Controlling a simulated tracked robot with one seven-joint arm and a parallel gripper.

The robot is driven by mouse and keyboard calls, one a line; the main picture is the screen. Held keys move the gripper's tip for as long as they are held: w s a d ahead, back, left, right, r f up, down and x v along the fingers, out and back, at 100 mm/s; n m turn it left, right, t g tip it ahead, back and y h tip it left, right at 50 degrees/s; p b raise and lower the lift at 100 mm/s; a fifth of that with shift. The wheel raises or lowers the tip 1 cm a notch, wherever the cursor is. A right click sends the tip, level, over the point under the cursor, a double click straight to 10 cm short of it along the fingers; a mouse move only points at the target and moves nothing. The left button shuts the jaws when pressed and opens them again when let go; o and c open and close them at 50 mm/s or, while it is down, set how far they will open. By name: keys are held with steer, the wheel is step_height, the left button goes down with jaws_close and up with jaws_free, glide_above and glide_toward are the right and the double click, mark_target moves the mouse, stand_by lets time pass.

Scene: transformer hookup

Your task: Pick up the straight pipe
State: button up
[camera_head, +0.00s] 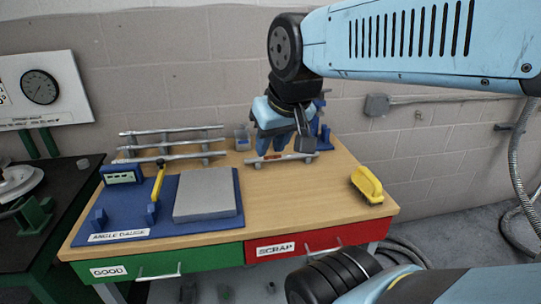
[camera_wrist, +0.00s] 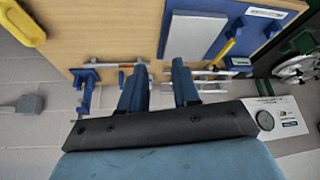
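Several grey pipes (camera_head: 170,145) lie across low supports at the back left of the table; they also show in the wrist view (camera_wrist: 208,83). Another grey pipe (camera_head: 302,157) lies alone on small stands, with an orange-red mark near its middle; it shows in the wrist view (camera_wrist: 108,65). I cannot tell for sure which one is the straight pipe. My gripper (camera_head: 272,149) points down over the lone pipe and hides part of it. In the wrist view, its two blue fingers (camera_wrist: 158,67) are apart with nothing visibly held between them.
A blue angle gauge board (camera_head: 200,227) with a grey plate (camera_head: 204,195) fills the table's left front. A yellow-handled tool (camera_head: 367,184) lies at the right. A blue fixture (camera_head: 322,132) stands behind my gripper. Green GOOD (camera_head: 200,262) and red SCRAP (camera_head: 340,237) drawers face front.

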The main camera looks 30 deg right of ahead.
steer(key=w+a+m+t+y, duration=0.25)
steer(key=w+a+m, duration=0.2)
steer(key=w, duration=1.05)
steer(key=w+f+m+t+h, duration=0.1)
steer(key=w+m+t+h, duration=0.3)
steer(key=w, duration=0.7)
steer(key=m+g+h, duration=0.8)
steer(key=m+h, duration=0.2)
steer(key=m, duration=0.7)
glide_toward(281, 157)
steer(key=x, duration=0.9)
steer(key=shift+a, duration=0.1)
steer(key=shift+c, duration=0.2)
